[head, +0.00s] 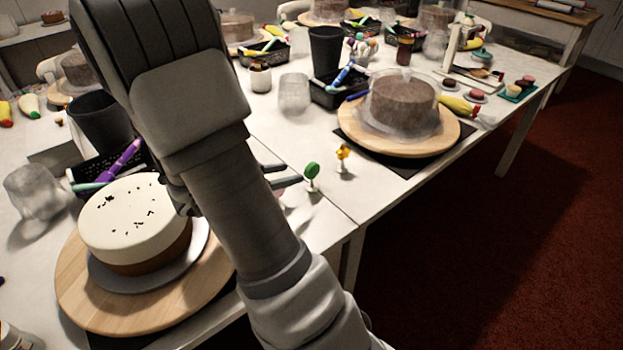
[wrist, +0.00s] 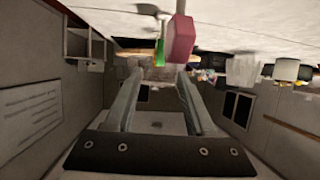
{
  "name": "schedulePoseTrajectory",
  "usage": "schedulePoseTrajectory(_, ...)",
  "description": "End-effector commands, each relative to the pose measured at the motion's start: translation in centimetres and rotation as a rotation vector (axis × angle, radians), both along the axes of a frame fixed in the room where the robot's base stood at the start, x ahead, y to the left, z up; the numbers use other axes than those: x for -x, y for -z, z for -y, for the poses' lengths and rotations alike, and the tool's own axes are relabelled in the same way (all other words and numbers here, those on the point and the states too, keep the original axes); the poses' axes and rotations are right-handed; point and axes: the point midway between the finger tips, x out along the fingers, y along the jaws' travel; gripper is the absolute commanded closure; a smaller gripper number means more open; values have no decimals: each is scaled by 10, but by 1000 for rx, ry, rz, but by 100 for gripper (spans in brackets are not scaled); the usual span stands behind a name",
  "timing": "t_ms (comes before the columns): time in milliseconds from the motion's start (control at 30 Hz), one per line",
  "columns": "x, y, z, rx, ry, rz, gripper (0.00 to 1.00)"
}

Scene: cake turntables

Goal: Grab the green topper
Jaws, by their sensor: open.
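The green topper (head: 312,172) has a round green head on a short pale stem and stands upright on the white table in the head view. My gripper (head: 292,172) is just left of it, with its fingers apart and pointing towards it. In the wrist view, which is upside down, my open gripper (wrist: 160,73) has nothing between its fingers. A green piece (wrist: 160,53) shows just beyond the fingertips, in line with the gap; it looks like the green topper. Whether the fingers reach around it, I cannot tell.
A pink block-like thing (wrist: 180,38) is beside the green piece in the wrist view. A white-topped cake (head: 130,215) is at left, and a covered brown cake (head: 402,100) at the back right.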

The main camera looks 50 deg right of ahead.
Motion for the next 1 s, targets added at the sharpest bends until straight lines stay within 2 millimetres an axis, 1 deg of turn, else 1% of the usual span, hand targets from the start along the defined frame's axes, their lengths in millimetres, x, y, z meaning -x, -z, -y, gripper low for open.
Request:
schedulePoseTrajectory(33,1,7,10,1,4,0,45)
schedulePoseTrajectory(100,0,10,18,0,3,1,45)
schedulePoseTrajectory(367,1,16,36,0,1,0,45)
schedulePoseTrajectory(633,1,33,74,0,3,1,45)
schedulePoseTrajectory(767,1,35,82,-1,-1,0,45)
schedulePoseTrajectory(967,0,34,82,-1,-1,0,45)
schedulePoseTrajectory(1000,1,34,82,-1,-1,0,49)
